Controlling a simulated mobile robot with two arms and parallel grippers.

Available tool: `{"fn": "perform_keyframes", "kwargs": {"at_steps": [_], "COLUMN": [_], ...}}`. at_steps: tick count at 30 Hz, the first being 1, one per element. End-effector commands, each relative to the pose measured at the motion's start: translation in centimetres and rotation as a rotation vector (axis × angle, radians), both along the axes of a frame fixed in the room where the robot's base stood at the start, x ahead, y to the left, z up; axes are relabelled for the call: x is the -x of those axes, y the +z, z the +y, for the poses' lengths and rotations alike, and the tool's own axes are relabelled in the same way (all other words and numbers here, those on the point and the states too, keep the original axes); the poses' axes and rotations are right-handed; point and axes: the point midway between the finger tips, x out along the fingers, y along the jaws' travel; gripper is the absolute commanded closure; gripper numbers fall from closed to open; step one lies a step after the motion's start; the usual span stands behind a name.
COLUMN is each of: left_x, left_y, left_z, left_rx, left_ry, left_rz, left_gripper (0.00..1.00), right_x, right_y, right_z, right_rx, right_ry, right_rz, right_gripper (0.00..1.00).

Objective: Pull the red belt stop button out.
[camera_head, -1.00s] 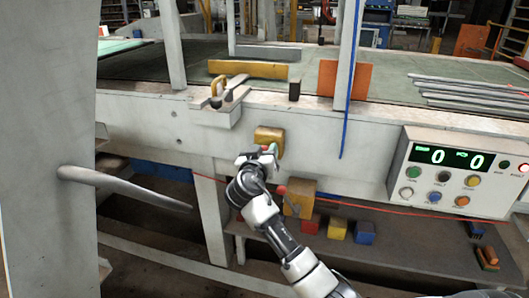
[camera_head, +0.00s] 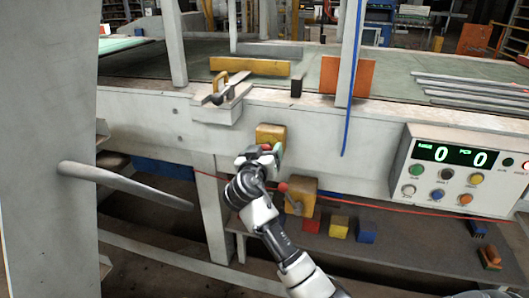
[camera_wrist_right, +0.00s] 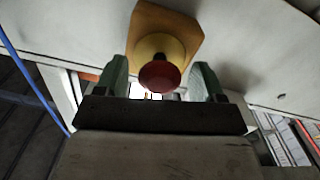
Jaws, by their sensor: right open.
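The red belt stop button (camera_wrist_right: 160,77) shows in the right wrist view as a dark red mushroom head on a yellow round collar, fixed to a yellow box (camera_wrist_right: 180,22). In the head view the yellow box (camera_head: 270,132) sits on the machine's front panel, and the red button (camera_head: 266,147) is partly covered by my gripper. My right gripper (camera_wrist_right: 166,82) is open, with one green finger on each side of the red button. A gap shows between each finger and the button. My left gripper is not in view.
A control panel (camera_head: 455,170) with displays and buttons is at the right. Below the stop button, a yellow box with a red-knobbed lever (camera_head: 298,196) and small colored blocks (camera_head: 338,226) stand on a low shelf. A blue cable (camera_wrist_right: 32,78) hangs nearby.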

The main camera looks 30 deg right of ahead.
Motion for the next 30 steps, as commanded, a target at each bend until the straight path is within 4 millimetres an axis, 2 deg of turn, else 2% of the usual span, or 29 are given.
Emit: {"fn": "perform_keyframes", "kwargs": {"at_steps": [5, 12, 18, 30], "left_x": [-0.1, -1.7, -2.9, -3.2], "left_y": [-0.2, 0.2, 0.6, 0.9], "left_z": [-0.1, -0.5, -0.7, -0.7], "left_rx": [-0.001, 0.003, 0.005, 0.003], "left_ry": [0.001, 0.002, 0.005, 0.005], "left_rz": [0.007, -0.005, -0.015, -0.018], "left_gripper": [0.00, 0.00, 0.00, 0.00], "right_x": [1.4, 4.6, 6.4, 7.0], "right_y": [-0.1, -0.2, -0.2, -0.1], "right_z": [1.8, 5.5, 7.7, 8.2], "right_rx": [-0.003, -0.004, -0.002, 0.000], "right_ry": [0.004, 0.004, 0.002, 0.001], "right_rz": [0.000, 0.000, 0.002, 0.002], "right_gripper": [0.31, 0.31, 0.31, 0.31]}}
